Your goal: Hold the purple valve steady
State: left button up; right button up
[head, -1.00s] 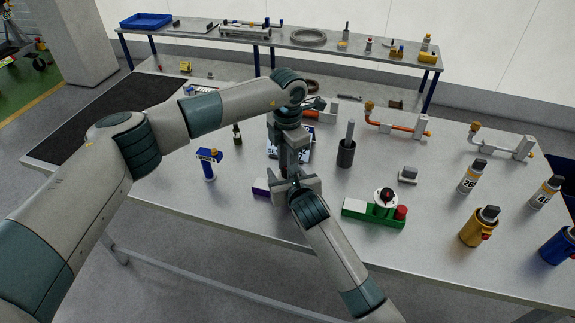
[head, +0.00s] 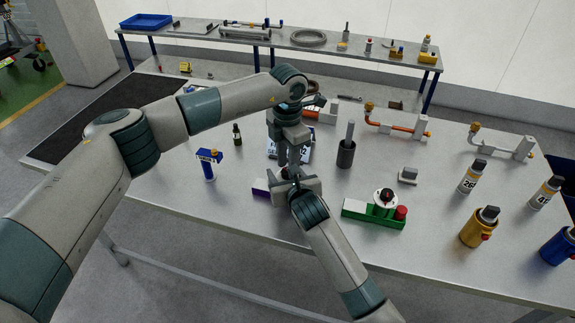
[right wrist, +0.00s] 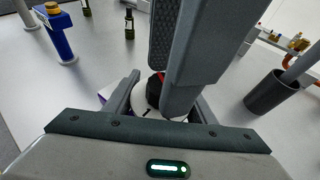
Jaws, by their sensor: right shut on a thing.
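The purple valve (head: 260,187) is on the near part of the table, mostly hidden by my grippers. In the right wrist view its purple base (right wrist: 108,92) and a pale round top with a dark and red knob (right wrist: 155,88) show in part. My right gripper (head: 289,182) is shut on the valve, its fingers on either side. My left gripper (head: 289,158) points down from above, with its fingertips right over or at the knob. Whether its jaws are open or shut is hidden.
A green valve (head: 375,210) stands to the right and a blue-topped post (head: 208,165) to the left. A dark cup with a rod (head: 346,153) is behind on the right. Several bottles and canisters stand at the right. The near table edge is clear.

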pick_arm(q)
notch_tip(320, 180, up, 11)
dwell(0.4)
pick_arm(e)
jog(key=o, duration=1.4)
jog(key=v, duration=1.2)
pick_arm(q)
jog(key=shift+f, duration=0.1)
pick_arm(e)
jog(key=shift+s, duration=0.1)
